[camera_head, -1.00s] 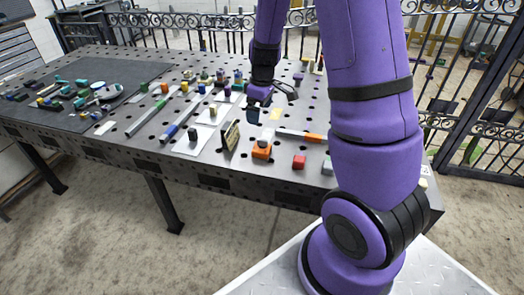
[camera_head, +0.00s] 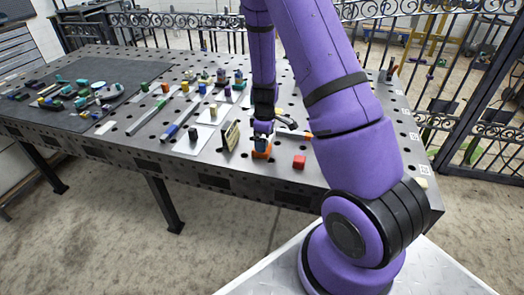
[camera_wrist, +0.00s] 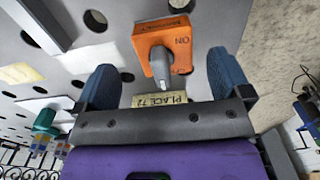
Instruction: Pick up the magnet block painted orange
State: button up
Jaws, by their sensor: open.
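The orange magnet block (camera_head: 262,154) sits near the front edge of the perforated metal table (camera_head: 215,168). In the wrist view the orange block (camera_wrist: 179,36) shows a grey knob and the marking "ON", lying between and just beyond the fingertips. My gripper (camera_head: 263,138) points down, directly over the block and partly covering it in the head view. Its two blue fingers stand apart in the wrist view (camera_wrist: 161,64), with nothing held between them. Whether they touch the block cannot be told.
A red block (camera_head: 299,161) stands just right of the orange one. An upright dark-and-yellow plate (camera_head: 232,135) stands close on its left. Several small coloured parts lie farther left and back.

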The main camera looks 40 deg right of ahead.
jog(key=shift+w+a+f, duration=0.1)
jog(key=shift+a+f, duration=0.1)
jog(key=shift+f, duration=0.95)
jog(key=shift+w+a+f, duration=0.1)
jog(key=shift+a+f, duration=0.1)
jog(key=shift+f, duration=0.95)
jog(key=c, duration=1.6)
